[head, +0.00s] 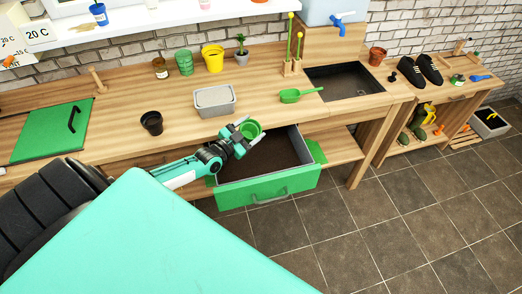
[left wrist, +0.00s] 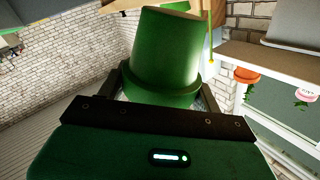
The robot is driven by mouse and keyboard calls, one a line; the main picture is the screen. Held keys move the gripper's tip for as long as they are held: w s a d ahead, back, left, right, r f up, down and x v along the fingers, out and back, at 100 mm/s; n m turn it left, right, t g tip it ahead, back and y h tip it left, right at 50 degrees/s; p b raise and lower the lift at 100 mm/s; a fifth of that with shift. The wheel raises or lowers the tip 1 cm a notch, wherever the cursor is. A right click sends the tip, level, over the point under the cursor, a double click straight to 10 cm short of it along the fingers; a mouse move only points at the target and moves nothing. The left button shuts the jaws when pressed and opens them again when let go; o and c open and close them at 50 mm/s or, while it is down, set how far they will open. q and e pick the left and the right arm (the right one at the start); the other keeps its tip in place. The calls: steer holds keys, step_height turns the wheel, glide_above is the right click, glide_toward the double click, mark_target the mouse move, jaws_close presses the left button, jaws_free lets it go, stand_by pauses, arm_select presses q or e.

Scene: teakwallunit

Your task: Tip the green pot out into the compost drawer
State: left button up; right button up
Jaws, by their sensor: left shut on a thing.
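The green pot (head: 250,129) is held by my left gripper (head: 241,134) above the open compost drawer (head: 252,190). The drawer has a green front and dark brown compost (head: 270,156) inside. In the left wrist view the green pot (left wrist: 168,50) sits between the two dark fingers, its thick rim near the gripper and its narrower end pointing up in the picture. The pot's inside is hidden in that view, and I cannot tell how far it is tipped. My right gripper is not in view.
On the bench are a grey tray (head: 214,101), a black pot (head: 152,122), a green scoop (head: 300,94) and a sink (head: 345,80). A yellow pot (head: 213,58) and stacked green pots (head: 184,62) stand behind. The tiled floor right of the drawer is clear.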

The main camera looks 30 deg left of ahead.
arm_select(q)
steer(key=a+n+b, duration=0.1)
steer(key=b, duration=0.1)
steer(key=a+f+n+b, duration=0.1)
steer(key=n+b, duration=0.1)
steer(key=shift+w+a+f+n, duration=0.1)
steer(key=shift+w+a+n, duration=0.1)
steer(key=shift+a+n, duration=0.1)
step_height(320, 180, up, 4)
steer(key=n+p, duration=0.1)
steer(key=p, duration=0.3)
steer(key=shift+f, duration=0.1)
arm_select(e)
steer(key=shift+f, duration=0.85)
arm_select(q)
steer(key=shift+f, duration=0.1)
steer(key=shift+s, duration=0.1)
